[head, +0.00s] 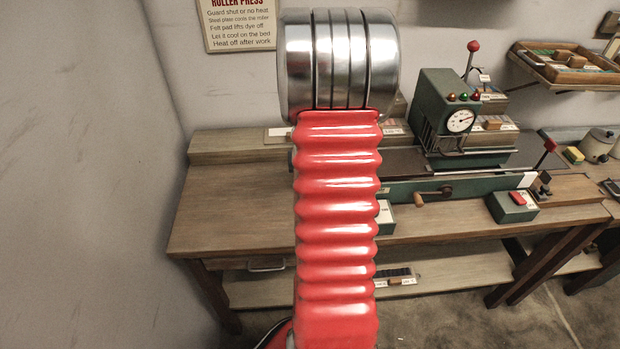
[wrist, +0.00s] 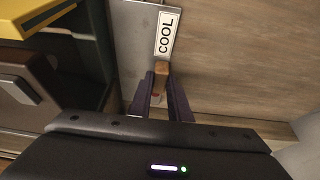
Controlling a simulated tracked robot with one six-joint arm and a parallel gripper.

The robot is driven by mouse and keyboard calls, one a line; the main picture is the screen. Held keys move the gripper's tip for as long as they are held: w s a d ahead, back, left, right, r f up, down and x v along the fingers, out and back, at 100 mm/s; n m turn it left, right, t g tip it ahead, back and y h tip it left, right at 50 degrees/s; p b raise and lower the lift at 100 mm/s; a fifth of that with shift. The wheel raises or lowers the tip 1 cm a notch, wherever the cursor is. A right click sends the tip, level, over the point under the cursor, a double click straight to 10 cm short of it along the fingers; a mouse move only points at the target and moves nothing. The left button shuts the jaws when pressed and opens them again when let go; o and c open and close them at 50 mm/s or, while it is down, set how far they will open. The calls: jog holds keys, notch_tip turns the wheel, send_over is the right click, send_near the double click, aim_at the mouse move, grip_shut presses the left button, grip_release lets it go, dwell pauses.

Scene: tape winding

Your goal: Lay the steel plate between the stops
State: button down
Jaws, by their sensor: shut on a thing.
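In the wrist view, my gripper (wrist: 160,98) is shut on a small wooden handle (wrist: 161,68). The handle joins a grey steel plate (wrist: 132,40) with a white label reading COOL. The plate lies flat in the picture beside a wood surface; I cannot tell whether it touches it. In the head view, my red arm covers the middle, and my gripper and the plate are hidden. The green roller press (head: 440,112) with a dial and red-knobbed lever stands on the bench. I cannot make out the stops in either view.
The wooden bench (head: 225,215) is clear at its left end. A green box with a red switch (head: 513,205) sits at its front edge. A crank (head: 434,196) juts out nearby. In the wrist view, a yellow object (wrist: 45,15) and a brown box (wrist: 35,90) are at left.

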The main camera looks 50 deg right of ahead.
jog(key=shift+f, duration=0.1)
jog(key=c, duration=1.6)
grip_release()
jog(key=shift+c, duration=0.2)
jog(key=v, duration=1.2)
